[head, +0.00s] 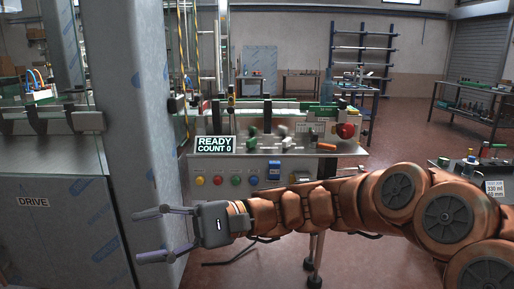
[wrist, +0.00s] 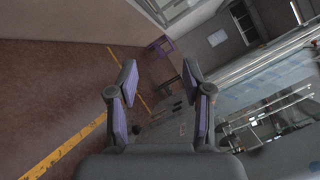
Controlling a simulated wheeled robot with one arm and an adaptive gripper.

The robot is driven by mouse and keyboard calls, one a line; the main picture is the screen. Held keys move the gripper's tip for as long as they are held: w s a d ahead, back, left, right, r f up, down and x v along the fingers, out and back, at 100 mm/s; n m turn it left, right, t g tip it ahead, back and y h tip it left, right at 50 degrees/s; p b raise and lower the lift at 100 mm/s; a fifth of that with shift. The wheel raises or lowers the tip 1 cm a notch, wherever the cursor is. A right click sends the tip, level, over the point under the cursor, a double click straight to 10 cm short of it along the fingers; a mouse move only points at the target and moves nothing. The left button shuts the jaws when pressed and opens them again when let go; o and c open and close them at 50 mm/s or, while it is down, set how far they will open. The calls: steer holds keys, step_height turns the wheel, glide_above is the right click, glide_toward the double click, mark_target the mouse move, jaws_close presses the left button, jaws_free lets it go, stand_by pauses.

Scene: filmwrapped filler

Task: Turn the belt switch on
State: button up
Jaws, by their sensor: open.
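A grey control panel (head: 215,166) stands beyond my arm in the head view. A display (head: 215,145) above reads "READY COUNT 0". My gripper (head: 140,236) is open and empty, left of and nearer than the panel, pointing left. In the wrist view its fingers (wrist: 159,78) are spread with nothing between them; the panel is not recognisable there.
A grey pillar (head: 138,120) and a cabinet marked "DRIVE" (head: 60,225) stand close on the left by my gripper. A red knob (head: 345,130) sits at the panel's upper right. A small table with bottles (head: 466,165) is at the right. Open floor (head: 395,150) lies behind.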

steer(key=s+d+f+n+t+h+p, duration=0.1)
steer(key=s+d+f+t+h+p, duration=0.4)
steer(key=s+d+h+p, duration=0.55)
steer(key=s+d+f+t+h+p, duration=0.1)
steer(key=s+d+h+p, duration=0.1)
steer(key=d, duration=0.9)
steer(key=s+d+f+t+h+p, duration=0.1)
steer(key=s+d+h+p, duration=0.1)
steer(key=d, duration=1)
steer(key=shift+s+d+h+p, duration=0.2)
steer(key=shift+d+h+p, duration=0.1)
steer(key=shift+h+p, duration=0.75)
